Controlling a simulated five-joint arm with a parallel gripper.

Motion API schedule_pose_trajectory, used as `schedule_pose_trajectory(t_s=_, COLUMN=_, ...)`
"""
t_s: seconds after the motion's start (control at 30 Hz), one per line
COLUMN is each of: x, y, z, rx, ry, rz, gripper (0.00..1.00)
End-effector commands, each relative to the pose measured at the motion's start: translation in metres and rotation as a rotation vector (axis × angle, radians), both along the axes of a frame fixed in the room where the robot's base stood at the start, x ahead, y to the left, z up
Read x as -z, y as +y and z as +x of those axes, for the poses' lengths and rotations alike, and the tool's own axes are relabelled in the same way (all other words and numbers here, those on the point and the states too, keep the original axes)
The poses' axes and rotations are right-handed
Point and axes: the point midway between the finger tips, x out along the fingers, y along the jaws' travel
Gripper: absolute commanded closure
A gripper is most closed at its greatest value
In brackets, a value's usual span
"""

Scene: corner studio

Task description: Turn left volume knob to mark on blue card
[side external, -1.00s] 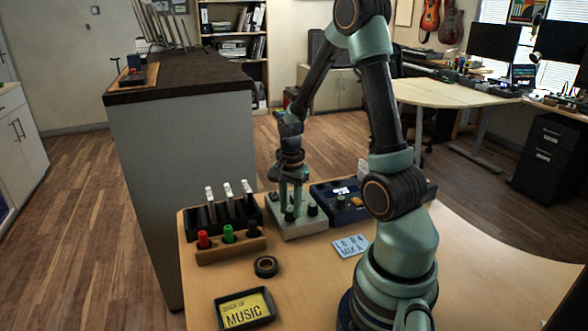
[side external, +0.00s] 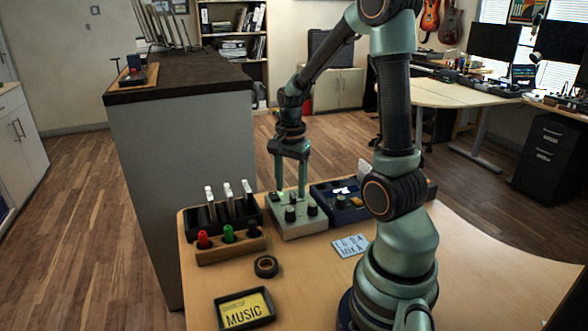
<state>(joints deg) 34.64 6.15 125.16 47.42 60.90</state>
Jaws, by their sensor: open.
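A pale grey control box (side external: 295,231) sits near the table's back edge with two dark knobs on its front part. The left knob (side external: 290,214) and the right knob (side external: 313,210) both show; their pointer directions are too small to read. A small green light (side external: 281,194) glows on the box. The blue card (side external: 350,246) lies flat in front of the box; its handwriting is too small to read surely. My gripper (side external: 290,194) is open and empty, pointing down over the back part of the box, its fingers apart from the left knob.
A dark blue device (side external: 345,213) stands right of the box. A black rack (side external: 222,217) and a wooden block with red and green markers (side external: 230,246) stand left. A tape roll (side external: 266,266) and a MUSIC tray (side external: 245,308) lie in front. The table's front middle is clear.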

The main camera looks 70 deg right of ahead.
Motion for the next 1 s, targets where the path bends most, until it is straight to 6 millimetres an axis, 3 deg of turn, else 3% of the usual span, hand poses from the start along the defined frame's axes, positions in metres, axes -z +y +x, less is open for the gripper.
schedule_pose_trajectory(t_s=0.1, x=-0.024, y=-0.001, z=0.0, rx=0.001, ry=-0.005, rz=-0.003, gripper=0.36)
schedule_pose_trajectory(t_s=0.3, x=-0.048, y=0.0, z=-0.001, rx=0.001, ry=-0.002, rz=-0.001, gripper=0.36)
schedule_pose_trajectory(t_s=0.77, x=-0.056, y=0.001, z=-0.001, rx=-0.005, ry=-0.002, rz=-0.001, gripper=0.36)
schedule_pose_trajectory(t_s=0.87, x=-0.061, y=0.01, z=0.003, rx=-0.076, ry=-0.018, rz=-0.014, gripper=0.36)
schedule_pose_trajectory(t_s=1.0, x=-0.079, y=0.045, z=0.013, rx=-0.356, ry=-0.083, rz=-0.069, gripper=0.36)
